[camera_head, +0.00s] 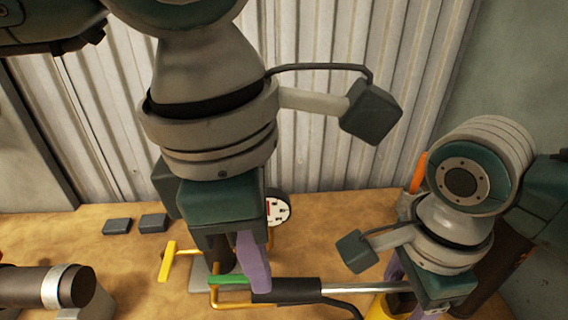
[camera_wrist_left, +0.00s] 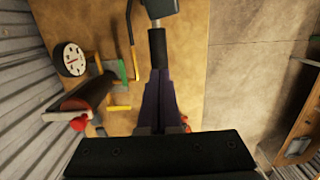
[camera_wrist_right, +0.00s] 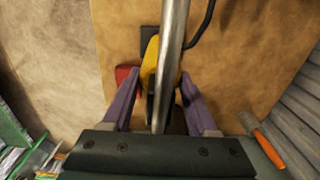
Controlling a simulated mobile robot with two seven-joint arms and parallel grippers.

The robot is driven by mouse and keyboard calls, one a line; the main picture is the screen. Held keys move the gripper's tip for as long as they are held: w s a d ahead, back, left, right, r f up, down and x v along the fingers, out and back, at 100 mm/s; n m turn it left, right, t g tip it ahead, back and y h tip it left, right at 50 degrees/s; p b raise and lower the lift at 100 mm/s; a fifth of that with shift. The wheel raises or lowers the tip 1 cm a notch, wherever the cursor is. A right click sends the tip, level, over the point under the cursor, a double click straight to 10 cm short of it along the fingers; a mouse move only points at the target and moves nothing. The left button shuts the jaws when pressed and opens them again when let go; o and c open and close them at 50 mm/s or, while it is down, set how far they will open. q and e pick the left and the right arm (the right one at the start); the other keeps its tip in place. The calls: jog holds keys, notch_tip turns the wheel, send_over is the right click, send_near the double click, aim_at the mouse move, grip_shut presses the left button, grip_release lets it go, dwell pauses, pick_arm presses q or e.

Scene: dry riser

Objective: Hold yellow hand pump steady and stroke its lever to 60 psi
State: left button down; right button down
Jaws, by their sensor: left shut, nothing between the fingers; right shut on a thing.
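The yellow hand pump (camera_head: 378,307) is at the lower right in the head view, mostly hidden by my right gripper (camera_head: 408,292). It also shows in the right wrist view (camera_wrist_right: 150,58) between the fingers of that gripper, which is shut on it. The pump's steel lever (camera_head: 365,287) runs leftward to a black grip (camera_head: 287,291). My left gripper (camera_head: 255,285) is shut and empty, its fingertips at the grip's left end. In the left wrist view the grip (camera_wrist_left: 157,48) lies just beyond the fingertips; contact is unclear. A round white gauge (camera_head: 279,209) stands behind; its reading is too small to tell.
A green handle (camera_head: 230,280) and yellow piping (camera_head: 168,261) are close beside my left gripper. A dark pipe with a silver band (camera_head: 50,286) lies left. Two dark blocks (camera_head: 117,226) lie at the back left. An orange-handled tool (camera_wrist_right: 268,148) is at the right edge.

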pick_arm(q)
notch_tip(320, 180, up, 12)
jog(key=a, duration=0.1)
dwell(0.5)
dwell(0.6)
jog(key=d, duration=0.1)
jog(key=d+f, duration=0.1)
jog(key=d, duration=0.1)
jog(key=shift+d+f, duration=0.2)
jog(key=shift+f, duration=0.1)
jog(key=f, duration=0.6)
jog(key=shift+d+f, duration=0.25)
jog(key=shift+d, duration=0.05)
jog(key=shift+f, duration=0.25)
jog(key=shift+f, duration=0.1)
